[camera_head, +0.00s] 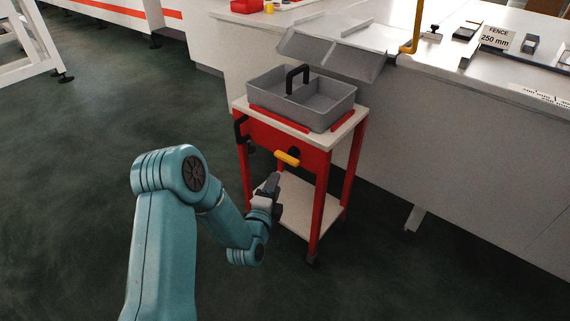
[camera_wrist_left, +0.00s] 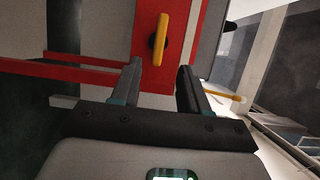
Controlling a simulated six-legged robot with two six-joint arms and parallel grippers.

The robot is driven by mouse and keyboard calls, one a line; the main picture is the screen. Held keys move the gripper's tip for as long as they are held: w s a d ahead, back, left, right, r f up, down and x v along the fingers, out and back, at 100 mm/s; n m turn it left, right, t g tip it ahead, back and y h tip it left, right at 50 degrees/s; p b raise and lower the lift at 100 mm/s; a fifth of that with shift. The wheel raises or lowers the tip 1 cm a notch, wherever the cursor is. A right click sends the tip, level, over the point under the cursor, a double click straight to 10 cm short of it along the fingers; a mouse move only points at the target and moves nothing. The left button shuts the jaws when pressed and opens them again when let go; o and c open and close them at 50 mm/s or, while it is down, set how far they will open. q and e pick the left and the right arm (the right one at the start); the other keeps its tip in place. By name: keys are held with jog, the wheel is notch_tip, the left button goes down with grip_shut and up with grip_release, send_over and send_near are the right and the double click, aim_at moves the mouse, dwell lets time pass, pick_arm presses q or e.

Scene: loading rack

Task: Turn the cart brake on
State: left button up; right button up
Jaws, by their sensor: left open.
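The red cart (camera_head: 262,137) with a pale top stands in front of the bench. The yellow brake lever (camera_head: 287,158) sits on its red front panel, lying nearly level and tilted slightly down to the right. In the left wrist view the lever (camera_wrist_left: 159,40) shows upright in the picture, just beyond the fingertips. My left gripper (camera_head: 270,187) is below and a little left of the lever in the head view. It also shows in the wrist view (camera_wrist_left: 160,66), open and empty, with its fingers apart and not around the lever. My right gripper is not in view.
A grey tray (camera_head: 330,108) with a black handle (camera_head: 291,78) rests on the cart top. A dark knob (camera_head: 240,126) is at the cart's left corner. Behind it is a bench (camera_head: 440,130) with a sloped metal chute (camera_head: 330,55) and a yellow bent bar (camera_head: 416,30).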

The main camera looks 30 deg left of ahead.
aim_at(285, 161)
pick_arm(q)
jog(key=b+x, duration=0.1)
jog(key=x, duration=1)
grip_shut()
